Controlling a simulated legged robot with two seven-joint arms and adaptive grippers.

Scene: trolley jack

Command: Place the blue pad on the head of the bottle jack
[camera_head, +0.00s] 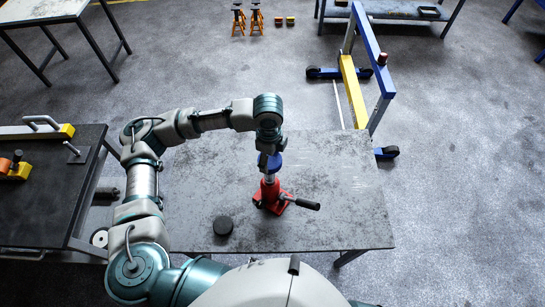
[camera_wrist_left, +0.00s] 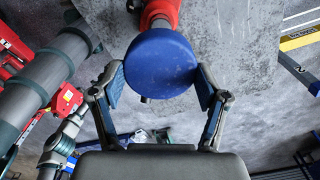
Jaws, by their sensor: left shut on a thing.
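The blue pad (camera_head: 274,162) is a round disc, partly hidden by my wrist in the head view. It fills the middle of the left wrist view (camera_wrist_left: 160,60). My left gripper (camera_head: 268,154) is shut on the pad, with a finger at each side in the left wrist view (camera_wrist_left: 160,84). The red bottle jack (camera_head: 269,191) stands upright on the table, its head directly below the pad in the head view. I cannot tell whether the pad touches the head. The jack's red body also shows behind the pad in the left wrist view (camera_wrist_left: 158,12). My right gripper is not in view.
The jack's dark handle (camera_head: 305,204) sticks out to the right. A black round disc (camera_head: 223,225) lies left of the jack on the grey table (camera_head: 340,190). A dark workbench (camera_head: 50,200) is at left. A blue and yellow hoist (camera_head: 355,85) stands beyond the table.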

